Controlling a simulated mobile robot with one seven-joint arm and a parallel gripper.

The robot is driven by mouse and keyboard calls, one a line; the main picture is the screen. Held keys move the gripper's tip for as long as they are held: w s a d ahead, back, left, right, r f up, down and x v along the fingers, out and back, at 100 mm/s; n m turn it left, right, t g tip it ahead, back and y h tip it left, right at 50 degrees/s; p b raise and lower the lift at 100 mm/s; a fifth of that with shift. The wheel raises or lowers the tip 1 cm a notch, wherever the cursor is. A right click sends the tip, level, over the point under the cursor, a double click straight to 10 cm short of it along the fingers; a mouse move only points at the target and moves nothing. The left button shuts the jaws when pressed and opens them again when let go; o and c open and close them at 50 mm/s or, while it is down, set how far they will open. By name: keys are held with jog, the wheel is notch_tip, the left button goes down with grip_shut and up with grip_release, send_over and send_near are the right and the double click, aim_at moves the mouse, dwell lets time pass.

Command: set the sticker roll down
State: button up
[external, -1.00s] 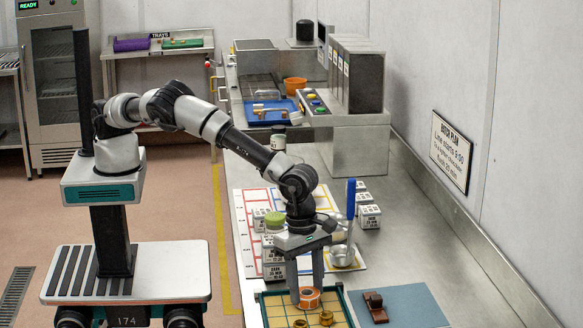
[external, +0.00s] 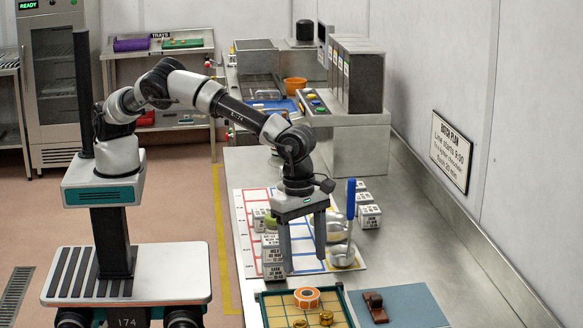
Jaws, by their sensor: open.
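The sticker roll (external: 307,297), an orange ring with a pale middle, lies flat in the green-rimmed tray (external: 346,303) at the front of the bench. It sits near the tray's back edge. My gripper (external: 305,263) is open and empty, with its fingers pointing down. It is above and a little behind the roll, clear of it. Nothing hides the roll.
Two gold pieces (external: 326,317) lie in the tray in front of the roll. A blue mat (external: 412,305) with a brown item (external: 374,304) is to the right. Labelled boxes (external: 274,263), a metal pot (external: 342,257) and a blue-handled tool (external: 351,198) stand close around my gripper.

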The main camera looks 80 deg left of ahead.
jog(key=shift+s+a+r, duration=0.1)
jog(key=shift+a+r, duration=0.05)
jog(key=shift+r, duration=1.55)
